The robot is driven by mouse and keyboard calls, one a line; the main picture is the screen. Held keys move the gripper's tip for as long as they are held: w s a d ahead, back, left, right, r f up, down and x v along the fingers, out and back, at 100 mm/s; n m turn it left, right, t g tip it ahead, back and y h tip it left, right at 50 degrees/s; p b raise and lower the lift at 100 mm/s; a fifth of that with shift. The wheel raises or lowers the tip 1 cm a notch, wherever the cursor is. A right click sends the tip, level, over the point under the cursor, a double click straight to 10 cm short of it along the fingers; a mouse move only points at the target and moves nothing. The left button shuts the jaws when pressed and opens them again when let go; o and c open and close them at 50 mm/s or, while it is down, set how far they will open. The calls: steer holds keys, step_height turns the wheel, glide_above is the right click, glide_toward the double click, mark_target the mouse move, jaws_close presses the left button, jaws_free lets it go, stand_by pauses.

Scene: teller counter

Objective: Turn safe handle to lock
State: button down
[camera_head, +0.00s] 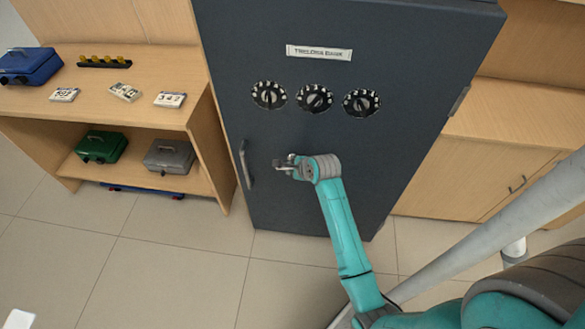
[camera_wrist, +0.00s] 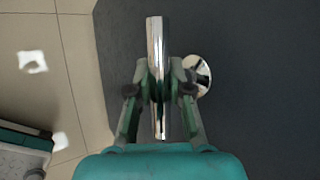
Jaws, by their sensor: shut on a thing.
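The dark grey safe (camera_head: 350,170) stands upright in the middle of the head view, with its door closed. In the wrist view a shiny chrome handle bar (camera_wrist: 155,60) runs up the picture between the fingers of my gripper (camera_wrist: 158,92). The fingers are shut on the bar from both sides. A round chrome hub (camera_wrist: 198,74) shows just right of the fingers. In the head view my gripper (camera_head: 284,164) is at the safe door below the dials, and it mostly hides the handle there.
Three black dials (camera_head: 315,98) sit on the door under a name label (camera_head: 319,52). A vertical pull bar (camera_head: 245,164) is left of my gripper. A wooden shelf (camera_head: 120,120) with cash boxes stands left, a wooden cabinet (camera_head: 490,165) right. Open tiled floor (camera_head: 180,260) lies in front.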

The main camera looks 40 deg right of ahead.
steer(key=shift+w, duration=0.1)
stand_by(0.4)
steer(key=c, duration=1.1)
jaws_free()
steer(key=shift+o, duration=0.2)
steer(key=v, duration=1.2)
steer(key=shift+a, duration=0.1)
